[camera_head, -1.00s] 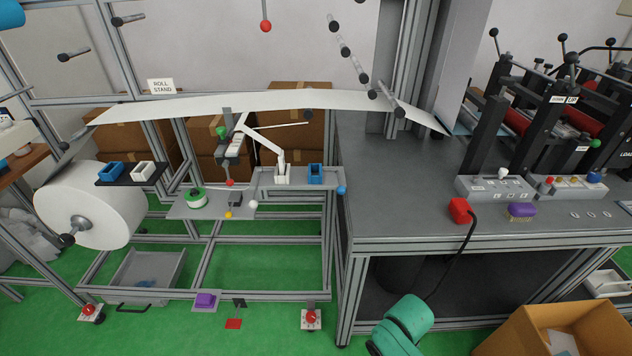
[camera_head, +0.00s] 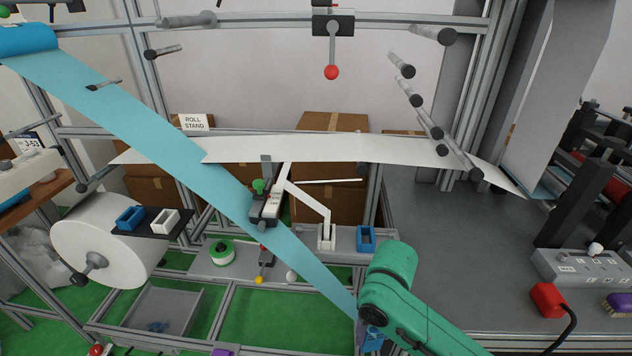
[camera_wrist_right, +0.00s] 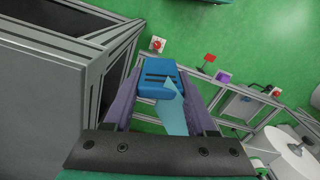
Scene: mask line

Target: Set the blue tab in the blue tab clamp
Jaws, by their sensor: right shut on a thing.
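The blue tab (camera_wrist_right: 157,82) is between the two purple fingers of my right gripper (camera_wrist_right: 160,72) in the right wrist view. The right gripper is shut on it. A light blue film strip (camera_head: 205,178) runs from the blue roll (camera_head: 25,40) at upper left down to this gripper. In the head view the tab is mostly hidden by my green right arm. One blue open-topped holder (camera_head: 365,238) stands on the shelf, above and beyond the gripper. Another blue holder (camera_head: 130,218) sits at left. I cannot tell which is the clamp. My left gripper is not in view.
White holders stand beside the blue ones, on the black plate (camera_head: 150,232) at left and on the shelf (camera_head: 345,248). A white web (camera_head: 300,148) stretches across behind the film. The grey bench (camera_head: 430,260) is at right. A white roll (camera_head: 100,245) is at left.

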